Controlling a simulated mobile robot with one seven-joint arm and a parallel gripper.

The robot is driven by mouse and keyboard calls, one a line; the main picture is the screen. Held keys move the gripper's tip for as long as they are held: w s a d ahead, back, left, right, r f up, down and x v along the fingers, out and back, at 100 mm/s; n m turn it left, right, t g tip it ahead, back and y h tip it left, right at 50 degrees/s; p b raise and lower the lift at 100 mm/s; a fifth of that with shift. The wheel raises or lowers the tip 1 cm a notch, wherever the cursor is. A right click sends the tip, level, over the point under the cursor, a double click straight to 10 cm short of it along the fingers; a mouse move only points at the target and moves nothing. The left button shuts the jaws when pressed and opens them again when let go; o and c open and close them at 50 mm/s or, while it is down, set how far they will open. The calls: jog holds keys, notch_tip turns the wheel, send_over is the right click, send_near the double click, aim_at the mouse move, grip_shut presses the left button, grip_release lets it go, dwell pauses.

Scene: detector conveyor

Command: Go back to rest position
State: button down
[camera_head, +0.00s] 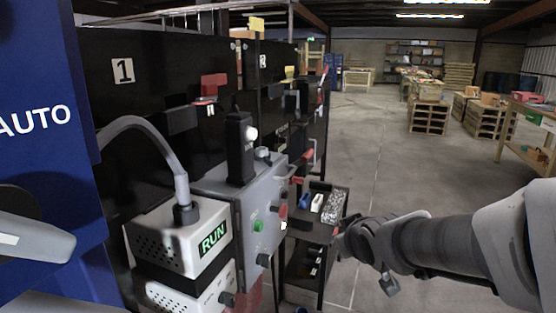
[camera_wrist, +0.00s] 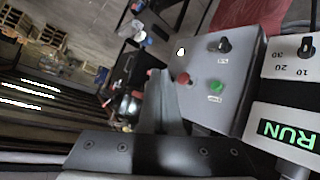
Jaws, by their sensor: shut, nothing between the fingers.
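My arm reaches in from the right in the head view, with my gripper (camera_head: 342,243) in front of the grey control box (camera_head: 250,208). In the wrist view my gripper (camera_wrist: 157,78) is shut, with nothing seen between the fingers. The control box (camera_wrist: 245,55) is just right of the fingers there, apart from them as far as I can tell. It carries a green button (camera_wrist: 217,87), a red button (camera_wrist: 183,78) and a black knob (camera_wrist: 224,45). The far side of my gripper is hidden in the head view.
A white unit with a lit RUN display (camera_head: 213,242) stands left of the control box, by black panels. A black shelf stand (camera_head: 303,270) with small items is close to my gripper. Open floor (camera_head: 385,160) lies beyond, with pallets (camera_head: 430,117) farther back.

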jog(key=s+m+g, duration=0.4)
jog(key=s+g, duration=0.1)
jog(key=s, duration=1.7)
notch_tip(320, 180, up, 23)
jog(key=p, duration=2.2)
jog(key=shift+s+d+f, duration=0.15)
jog(key=shift+s+d, duration=0.15)
